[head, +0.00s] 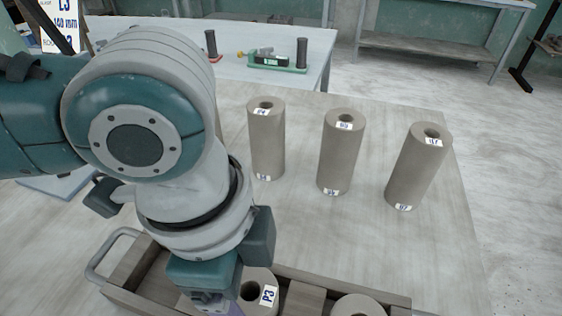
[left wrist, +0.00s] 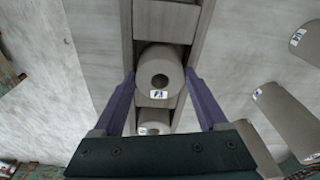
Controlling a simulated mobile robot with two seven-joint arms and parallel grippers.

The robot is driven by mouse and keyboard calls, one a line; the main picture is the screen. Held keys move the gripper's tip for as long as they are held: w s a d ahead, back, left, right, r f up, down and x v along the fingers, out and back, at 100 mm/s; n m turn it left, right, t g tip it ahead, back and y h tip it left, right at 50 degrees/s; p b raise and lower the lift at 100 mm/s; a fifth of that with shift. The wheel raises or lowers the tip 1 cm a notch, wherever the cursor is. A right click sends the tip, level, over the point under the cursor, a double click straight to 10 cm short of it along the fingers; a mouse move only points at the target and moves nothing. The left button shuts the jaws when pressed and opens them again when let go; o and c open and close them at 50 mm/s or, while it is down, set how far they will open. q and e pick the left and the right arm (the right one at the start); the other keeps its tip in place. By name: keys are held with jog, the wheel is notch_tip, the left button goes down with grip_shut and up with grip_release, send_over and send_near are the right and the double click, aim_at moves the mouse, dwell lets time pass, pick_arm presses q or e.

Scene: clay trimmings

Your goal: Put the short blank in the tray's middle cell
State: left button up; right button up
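A grey-brown clay blank with a bored hole (head: 262,283), labelled P3, stands in the middle of the wooden tray (head: 128,268). It shows in the left wrist view (left wrist: 160,62) between my left gripper's purple fingers (left wrist: 160,75). The fingertips straddle it, with what look like narrow gaps on both sides. In the head view the left hand (head: 225,285) hides part of it. A second blank (head: 358,306) stands in the tray's right part. The blanks' heights in the tray are hidden, so I cannot tell which is short. My right gripper is out of view.
Three tall bored blanks stand on the table behind the tray: left (head: 267,140), middle (head: 340,155) and right (head: 415,170). The tray's metal handle (head: 105,252) sticks out left. A bench (head: 285,35) with tools stands behind. Table space right of the blanks is clear.

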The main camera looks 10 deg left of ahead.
pick_arm(q)
jog(key=o, duration=0.4)
jog(key=shift+c, duration=0.2)
